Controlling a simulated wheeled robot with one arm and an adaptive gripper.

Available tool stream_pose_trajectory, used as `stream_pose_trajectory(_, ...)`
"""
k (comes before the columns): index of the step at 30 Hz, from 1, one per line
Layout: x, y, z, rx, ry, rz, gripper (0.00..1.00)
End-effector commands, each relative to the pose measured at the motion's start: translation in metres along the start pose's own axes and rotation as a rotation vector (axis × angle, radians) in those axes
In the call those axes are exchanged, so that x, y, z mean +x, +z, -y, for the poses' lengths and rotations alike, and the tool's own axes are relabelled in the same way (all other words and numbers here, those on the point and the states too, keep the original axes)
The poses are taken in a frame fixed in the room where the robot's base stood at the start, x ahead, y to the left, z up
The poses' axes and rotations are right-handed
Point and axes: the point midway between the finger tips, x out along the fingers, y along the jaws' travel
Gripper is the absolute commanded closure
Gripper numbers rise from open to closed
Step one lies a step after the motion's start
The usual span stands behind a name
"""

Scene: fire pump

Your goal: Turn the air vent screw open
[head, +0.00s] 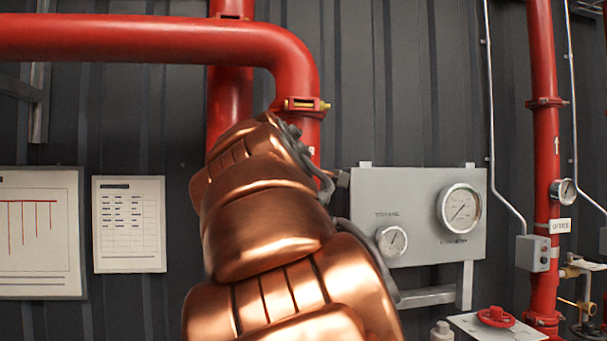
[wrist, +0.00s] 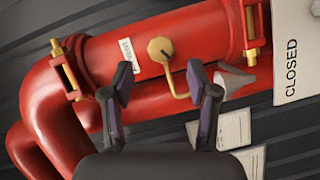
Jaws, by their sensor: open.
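The air vent screw (wrist: 158,47) is a round brass head with a dark slot, on the side of a red pipe in the wrist view. A curved brass spout (wrist: 176,80) runs down from it. A small white label (wrist: 126,57) is stuck beside it on the pipe. My gripper (wrist: 160,77) is open and empty, its two dark fingers spread below the screw in the picture. The screw head lies between them sideways, and neither finger appears to touch it. In the head view my copper arm hides the gripper and the screw.
A white CLOSED sign (wrist: 291,55) hangs at the upper right of the wrist view. A grey cone (wrist: 233,80) sits near the right finger. Brass-bolted clamps (wrist: 66,68) ring the pipe. A gauge panel (head: 420,190) stands right of my arm in the head view.

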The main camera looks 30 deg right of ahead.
Motion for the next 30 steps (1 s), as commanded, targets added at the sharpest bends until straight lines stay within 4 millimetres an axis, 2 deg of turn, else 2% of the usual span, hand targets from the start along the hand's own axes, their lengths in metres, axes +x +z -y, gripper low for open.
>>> stream_pose_trajectory(6, -0.033, 0.001, 0.001, -0.001, -0.002, 0.002, 0.41)
stream_pose_trajectory(12, -0.050, 0.000, 0.002, -0.001, -0.003, 0.002, 0.41)
stream_pose_trajectory(30, -0.054, 0.001, 0.003, 0.002, -0.007, 0.003, 0.41)
